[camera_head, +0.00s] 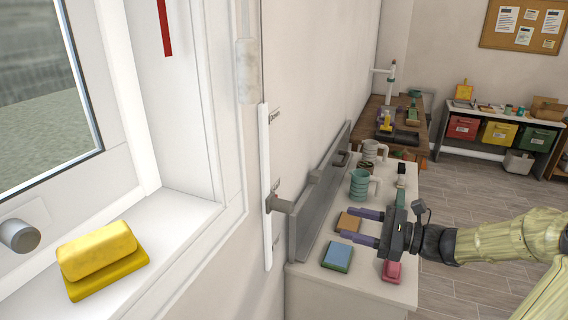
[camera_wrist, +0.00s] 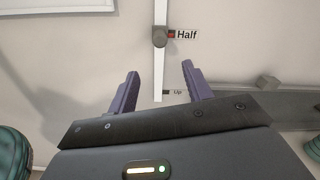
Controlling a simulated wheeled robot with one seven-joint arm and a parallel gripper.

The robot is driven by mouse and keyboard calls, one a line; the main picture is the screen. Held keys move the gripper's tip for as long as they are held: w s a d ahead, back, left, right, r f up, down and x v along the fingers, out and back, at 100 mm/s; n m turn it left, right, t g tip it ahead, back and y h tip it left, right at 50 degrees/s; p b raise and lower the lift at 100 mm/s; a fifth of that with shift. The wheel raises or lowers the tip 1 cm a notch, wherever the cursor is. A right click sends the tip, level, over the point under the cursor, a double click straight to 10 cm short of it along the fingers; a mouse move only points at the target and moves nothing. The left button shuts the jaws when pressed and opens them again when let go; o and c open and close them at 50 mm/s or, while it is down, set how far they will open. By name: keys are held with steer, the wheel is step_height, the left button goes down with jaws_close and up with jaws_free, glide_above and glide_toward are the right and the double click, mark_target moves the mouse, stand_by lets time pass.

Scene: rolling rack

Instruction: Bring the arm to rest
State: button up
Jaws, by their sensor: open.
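My gripper (camera_head: 347,223) is in the head view, held out from the right over the near white table. Its two purple fingers are apart with nothing between them, and point left toward the wall. The wrist view shows my gripper (camera_wrist: 160,72) with its fingers spread in front of the wall. My arm (camera_head: 500,240) is stretched out, and part of it is cut off by the right edge. A grey knob (camera_head: 279,204) on a white upright rail (camera_head: 266,160) is left of the fingertips and apart from them. In the wrist view the knob (camera_wrist: 159,37) is beside a "Half" label.
The white table (camera_head: 350,284) holds a blue-topped block (camera_head: 337,257), an orange block (camera_head: 348,222), a red block (camera_head: 391,272) and a teal mug (camera_head: 360,184), all near my gripper. Open floor (camera_head: 470,210) extends to the right.

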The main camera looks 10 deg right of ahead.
steer(key=s+a+f+n+g+h, duration=0.4)
steer(key=s+a+f+n+h, duration=0.1)
steer(key=n, duration=0.6)
steer(key=s+a+f+n+g+h, duration=0.4)
steer(key=s+a+f+n+h, duration=0.2)
steer(key=n, duration=0.5)
step_height(320, 180, down, 2)
steer(key=a+h, duration=0.2)
steer(key=h, duration=0.1)
steer(key=shift+a+h, duration=0.3)
steer(key=shift+a, duration=0.1)
